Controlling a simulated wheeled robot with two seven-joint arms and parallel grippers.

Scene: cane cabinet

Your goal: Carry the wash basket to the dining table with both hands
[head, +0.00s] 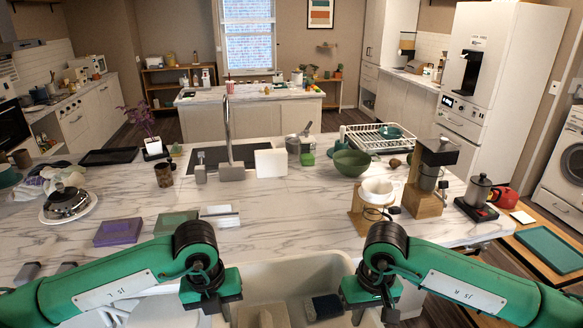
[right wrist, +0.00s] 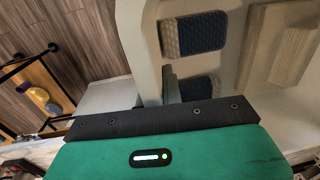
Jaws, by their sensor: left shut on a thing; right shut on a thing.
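The wash basket (head: 283,270) is a pale, open tub at the bottom centre of the head view, in front of the marble counter. Dark blue and grey pieces (head: 322,306) and beige pieces (head: 266,317) lie inside. My left gripper (head: 212,308) is shut at its left side and my right gripper (head: 362,306) is shut at its right side. In the right wrist view, my right gripper's finger (right wrist: 171,86) is against the basket wall (right wrist: 143,45). The basket's underside is hidden. I cannot tell which surface is the dining table.
The marble counter (head: 275,222) directly ahead holds a purple box (head: 118,231), a kettle on a plate (head: 67,203), a green bowl (head: 352,163) and a coffee stand (head: 430,180). A second pale island (head: 250,95) stands behind. The counter's front middle is clear.

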